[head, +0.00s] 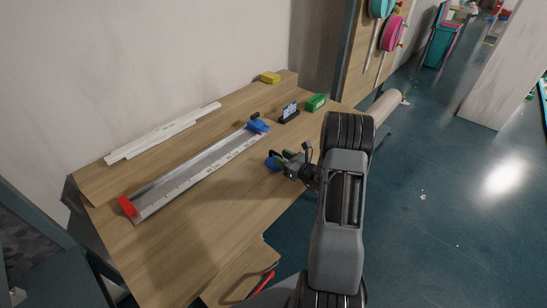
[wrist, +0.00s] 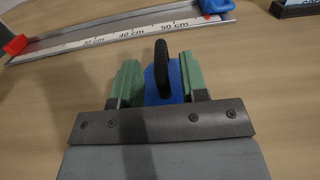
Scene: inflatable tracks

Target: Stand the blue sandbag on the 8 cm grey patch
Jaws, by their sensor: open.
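The blue sandbag with a black loop handle (wrist: 176,82) is on the wooden table, between the two green fingers of my gripper (wrist: 160,74) in the wrist view. The fingers are open, one on each side of the bag. I cannot tell whether either touches it. In the head view, the sandbag (head: 272,163) shows as a blue patch beside my gripper (head: 283,159), partly hidden by it. I cannot make out a separate 8 cm grey patch in either view.
A grey ruled track (head: 195,171) with a red end (head: 127,206) and a blue end piece (head: 258,126) lies behind. A dark sign (head: 290,111), a green box (head: 316,102), a yellow block (head: 270,77) and white strips (head: 163,131) stand farther back.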

